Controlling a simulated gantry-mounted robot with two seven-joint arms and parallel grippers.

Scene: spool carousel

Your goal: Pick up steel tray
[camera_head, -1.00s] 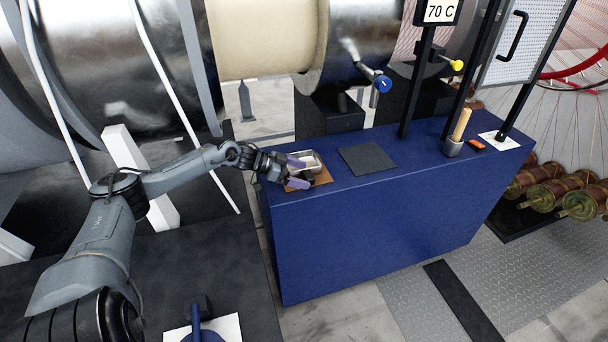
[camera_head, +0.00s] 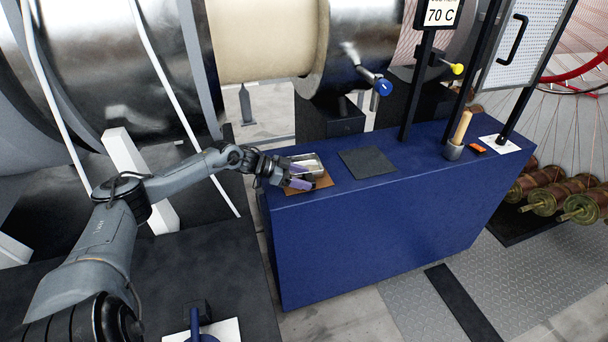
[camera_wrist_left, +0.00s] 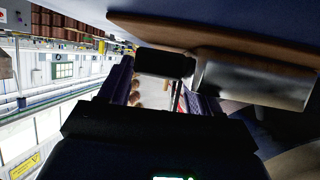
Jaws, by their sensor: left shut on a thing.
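The steel tray (camera_head: 310,160) is a small shiny open tray on a brown board (camera_head: 322,181), near the left end of the blue bench. My left gripper (camera_head: 299,177) is at its near-left side, with its purple fingers close together. In the left wrist view, the tray's metal side (camera_wrist_left: 255,82) and a black block-like part (camera_wrist_left: 165,63) beside it show by the fingers. My left gripper (camera_wrist_left: 160,92) is shut on the tray, seemingly at this black part. The exact contact is partly hidden. The tray appears to rest on the board. My right gripper is out of view.
A dark square mat (camera_head: 367,162) lies right of the tray on the blue bench (camera_head: 380,230). Farther right are a cup with a wooden handle (camera_head: 458,135), an orange item (camera_head: 476,149) and black posts. A large drum with a blue-knobbed valve (camera_head: 383,87) stands behind.

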